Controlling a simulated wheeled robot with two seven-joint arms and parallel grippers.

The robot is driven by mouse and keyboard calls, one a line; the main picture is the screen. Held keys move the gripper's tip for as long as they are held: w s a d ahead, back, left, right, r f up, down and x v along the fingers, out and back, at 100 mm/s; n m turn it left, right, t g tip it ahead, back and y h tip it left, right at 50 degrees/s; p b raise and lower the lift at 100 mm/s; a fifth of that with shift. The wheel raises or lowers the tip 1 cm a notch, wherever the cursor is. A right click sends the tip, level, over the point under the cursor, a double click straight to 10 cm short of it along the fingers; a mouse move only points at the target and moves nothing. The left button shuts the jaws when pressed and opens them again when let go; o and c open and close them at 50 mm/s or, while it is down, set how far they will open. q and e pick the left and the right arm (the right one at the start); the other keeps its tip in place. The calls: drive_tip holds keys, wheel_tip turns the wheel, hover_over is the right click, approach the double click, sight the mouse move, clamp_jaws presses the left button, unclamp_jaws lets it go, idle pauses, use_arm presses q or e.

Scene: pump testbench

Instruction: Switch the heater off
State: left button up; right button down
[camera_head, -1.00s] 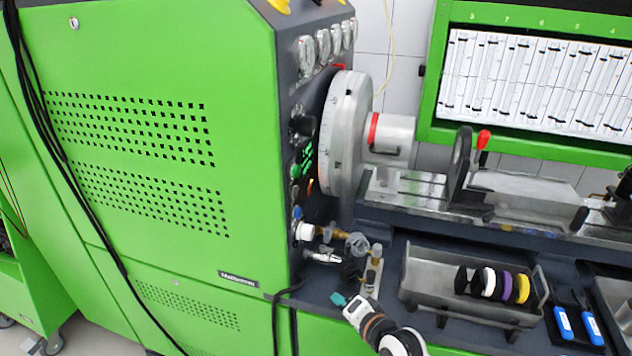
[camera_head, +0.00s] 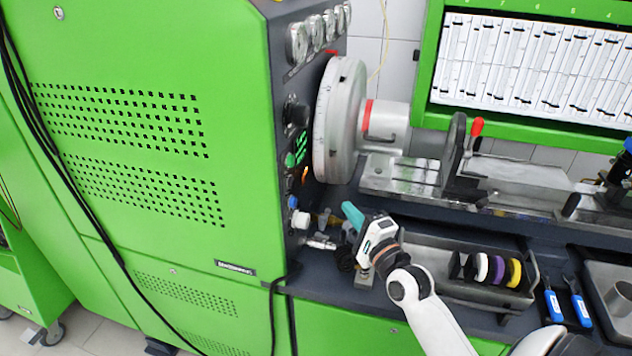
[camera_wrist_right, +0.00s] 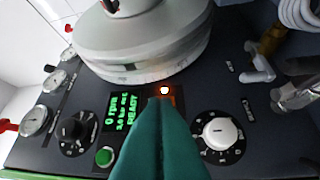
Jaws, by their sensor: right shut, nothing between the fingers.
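An orange-lit switch (camera_wrist_right: 166,91) sits on the dark control panel of the green test bench, between the green display (camera_wrist_right: 122,112) and a white knob (camera_wrist_right: 219,133). Its label is too small to read, so I cannot confirm that it is the heater's. In the head view its orange glow (camera_head: 305,175) shows edge-on below the display. My right gripper (camera_head: 350,211) has teal fingers, shut and empty, pointing up and left toward the panel, apart from it. In the right wrist view the closed fingertips (camera_wrist_right: 163,103) overlap the switch's lower part. My left gripper is out of view.
A large metal flywheel disc (camera_head: 336,120) juts out beside the panel. A green button (camera_wrist_right: 104,156), a black knob (camera_wrist_right: 75,128) and gauges surround the display. Fittings and hoses (camera_wrist_right: 292,92) stick out nearby. A metal tray (camera_head: 445,284) with coloured discs lies right of my gripper.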

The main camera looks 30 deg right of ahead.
drive_tip(key=p, duration=0.2)
approach(305, 177)
drive_tip(key=w+d, duration=0.3)
drive_tip(key=d, duration=0.1)
drive_tip(key=w+a, duration=0.1)
drive_tip(key=w, duration=0.1)
drive_tip(key=w+a+r+p, duration=0.1)
drive_tip(key=shift+w+a, duration=0.15)
drive_tip(key=shift+w, duration=0.25)
drive_tip(key=shift+w+a+r+n+p, duration=0.1)
drive_tip(key=shift+r+n+p, duration=0.15)
drive_tip(key=shift+p, duration=0.7)
